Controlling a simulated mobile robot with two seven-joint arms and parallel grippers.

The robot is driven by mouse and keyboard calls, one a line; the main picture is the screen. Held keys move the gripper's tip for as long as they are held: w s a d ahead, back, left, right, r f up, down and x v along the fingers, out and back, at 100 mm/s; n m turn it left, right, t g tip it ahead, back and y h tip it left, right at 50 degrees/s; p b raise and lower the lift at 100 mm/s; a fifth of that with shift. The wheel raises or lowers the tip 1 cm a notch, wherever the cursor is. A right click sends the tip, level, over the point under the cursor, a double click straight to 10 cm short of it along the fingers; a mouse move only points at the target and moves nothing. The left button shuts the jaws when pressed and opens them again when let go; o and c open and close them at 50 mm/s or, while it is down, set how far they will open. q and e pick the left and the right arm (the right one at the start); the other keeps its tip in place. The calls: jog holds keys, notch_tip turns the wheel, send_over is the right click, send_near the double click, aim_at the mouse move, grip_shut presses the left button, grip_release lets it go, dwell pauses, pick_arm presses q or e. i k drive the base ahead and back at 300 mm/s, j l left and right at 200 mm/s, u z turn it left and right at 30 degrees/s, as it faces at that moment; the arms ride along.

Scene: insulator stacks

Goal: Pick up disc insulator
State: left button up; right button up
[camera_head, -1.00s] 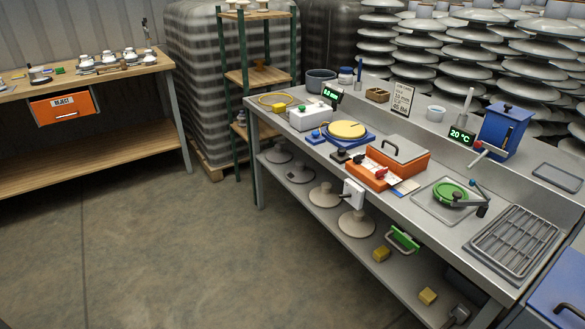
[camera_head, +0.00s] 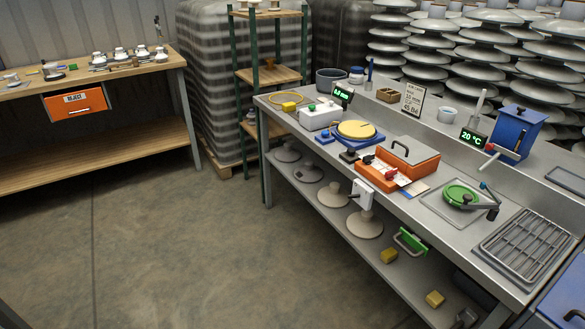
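Several pale disc insulators stand in a row on the lower shelf (camera_head: 330,228) of the steel bench, among them one at the near end (camera_head: 365,226), one beside it (camera_head: 333,196), one further back (camera_head: 308,173) and one at the far end (camera_head: 287,152). Smaller white insulators (camera_head: 121,55) stand on the wooden bench at the left. Large grey disc stacks (camera_head: 487,50) fill the back right. Neither of my grippers is in view.
The steel bench (camera_head: 408,206) carries an orange box (camera_head: 405,160), a yellow round plate (camera_head: 356,129), a green round fixture (camera_head: 461,195) and a grille (camera_head: 525,245). A shelf rack (camera_head: 268,76) stands behind. The concrete floor (camera_head: 185,245) between the benches is clear.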

aim_at(308, 173)
jog(key=z, duration=0.35)
jog(key=i+j+z, duration=0.2)
jog(key=z, duration=0.25)
jog(key=i+j+z, duration=0.15)
jog(key=j+z, duration=0.25)
jog(key=i+j+z, duration=0.35)
jog(key=j, duration=0.25)
jog(key=i+j+z, duration=0.1)
jog(key=j, duration=0.4)
jog(key=i+j, duration=0.1)
jog(key=j, duration=0.45)
jog(key=i+j+z, duration=0.15)
jog(key=j, duration=0.35)
jog(key=i+j, duration=0.1)
jog(key=j, duration=0.25)
jog(key=i+j, duration=0.1)
jog(key=j, duration=0.3)
jog(key=i+j, duration=0.15)
jog(key=i, duration=0.3)
